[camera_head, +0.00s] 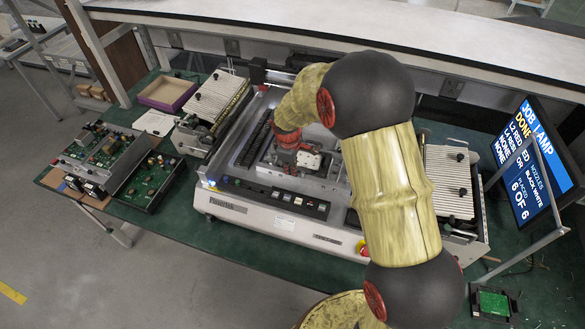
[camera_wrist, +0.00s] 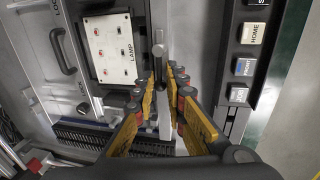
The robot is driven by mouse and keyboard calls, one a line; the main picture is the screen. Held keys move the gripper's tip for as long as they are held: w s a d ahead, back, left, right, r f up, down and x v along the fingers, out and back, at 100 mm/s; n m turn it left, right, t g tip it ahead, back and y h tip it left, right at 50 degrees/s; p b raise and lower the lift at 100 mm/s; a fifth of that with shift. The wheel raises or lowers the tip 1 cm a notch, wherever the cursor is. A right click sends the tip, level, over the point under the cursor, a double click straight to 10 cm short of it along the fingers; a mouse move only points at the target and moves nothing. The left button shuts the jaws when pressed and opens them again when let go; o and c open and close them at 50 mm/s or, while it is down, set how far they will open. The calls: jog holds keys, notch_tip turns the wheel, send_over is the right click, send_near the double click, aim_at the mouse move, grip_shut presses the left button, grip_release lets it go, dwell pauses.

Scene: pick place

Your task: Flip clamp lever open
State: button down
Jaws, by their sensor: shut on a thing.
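The fingers partly hide the lever's lower part. The LAMP board (camera_wrist: 111,48) is a white plate in a dark frame, left of the lever. In the head view, the board (camera_head: 309,160) sits inside the machine, and my arm hides the lever and fingertips.
A row of buttons (camera_wrist: 245,65) runs along the machine's edge at right in the wrist view. A black ribbed rack (camera_wrist: 85,135) lies at lower left. Circuit boards (camera_head: 100,148) and a tray (camera_head: 168,93) stand left of the machine; a monitor (camera_head: 527,160) stands right.

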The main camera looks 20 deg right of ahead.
dwell(0.4)
jog(key=c, duration=2)
grip_release()
notch_tip(320, 180, up, 12)
jog(key=s+a, duration=0.1)
jog(key=shift+s+a, duration=0.2)
jog(key=shift+s, duration=0.2)
jog(key=shift+f+m, duration=0.15)
jog(key=shift+m, duration=0.15)
jog(key=s+r+m+t+b, duration=0.2)
jog(key=s+r+m, duration=0.3)
jog(key=s, duration=1)
jog(key=s+r+m+t+y+b, duration=0.1)
jog(key=s+r+m+b, duration=0.2)
jog(key=s, duration=1.1)
jog(key=shift+s+r+m+t+b, duration=0.3)
jog(key=shift+s+r+m+t, duration=0.1)
jog(key=shift+r+m, duration=0.8)
